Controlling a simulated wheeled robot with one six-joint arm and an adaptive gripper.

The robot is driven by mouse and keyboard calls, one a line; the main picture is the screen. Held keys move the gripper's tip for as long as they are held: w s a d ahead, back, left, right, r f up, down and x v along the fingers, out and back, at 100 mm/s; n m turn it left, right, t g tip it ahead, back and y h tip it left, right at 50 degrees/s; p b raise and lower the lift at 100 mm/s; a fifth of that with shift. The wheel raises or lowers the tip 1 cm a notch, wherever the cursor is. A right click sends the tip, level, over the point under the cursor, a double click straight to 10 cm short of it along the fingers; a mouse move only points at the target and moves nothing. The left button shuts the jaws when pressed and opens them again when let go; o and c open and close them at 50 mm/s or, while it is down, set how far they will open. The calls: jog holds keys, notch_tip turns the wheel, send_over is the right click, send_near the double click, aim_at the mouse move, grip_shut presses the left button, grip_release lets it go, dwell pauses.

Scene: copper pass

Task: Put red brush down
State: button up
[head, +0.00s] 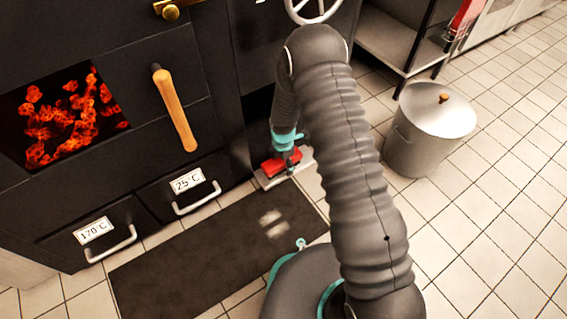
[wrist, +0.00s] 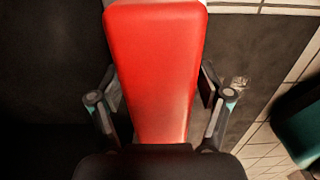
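The red brush (head: 281,166) is low at the floor, in front of the dark oven, near the far right corner of the dark mat. A pale flat piece (head: 264,181) shows under and beside it; I cannot tell if it is part of the brush. In the wrist view the red brush (wrist: 155,60) fills the middle, its red face toward the camera. My gripper (wrist: 160,88) has one finger against each side of it. In the head view my gripper (head: 291,156) is small and partly hidden. Whether the brush touches the floor is unclear.
The dark oven front (head: 215,110) with drawers and handles stands close on the left. A dark mat (head: 190,260) lies before it. A lidded metal bin (head: 430,130) stands right of my arm. A metal shelf unit (head: 395,40) is behind.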

jog(key=shift+r, duration=0.15)
notch_tip(320, 180, up, 12)
jog(key=shift+p, duration=1)
jog(key=shift+d+r, duration=0.1)
jog(key=shift+r, duration=0.25)
jog(key=s+d+r+m+t, duration=0.1)
jog(key=s+d+r+m, duration=0.25)
jog(key=r, duration=0.55)
jog(key=s+d+r+m+t, duration=0.1)
jog(key=s+d+r+m, duration=0.2)
jog(key=r, duration=0.5)
jog(key=s+d+r+m+t, duration=0.1)
jog(key=s+d+r+m, duration=0.15)
jog(key=r+m, duration=0.45)
jog(key=s+d+r+m+t, duration=0.1)
jog(key=s+d+r+m, duration=0.2)
jog(key=s, duration=0.6)
jog(key=s+d+r+m+t, duration=0.1)
jog(key=s+d+r+m, duration=0.3)
jog(key=s+r+m, duration=0.4)
jog(key=shift+s+d+r+t, duration=0.15)
jog(key=shift+s+r+t, duration=0.25)
jog(key=shift+s, duration=0.75)
jog(key=shift+r, duration=0.15)
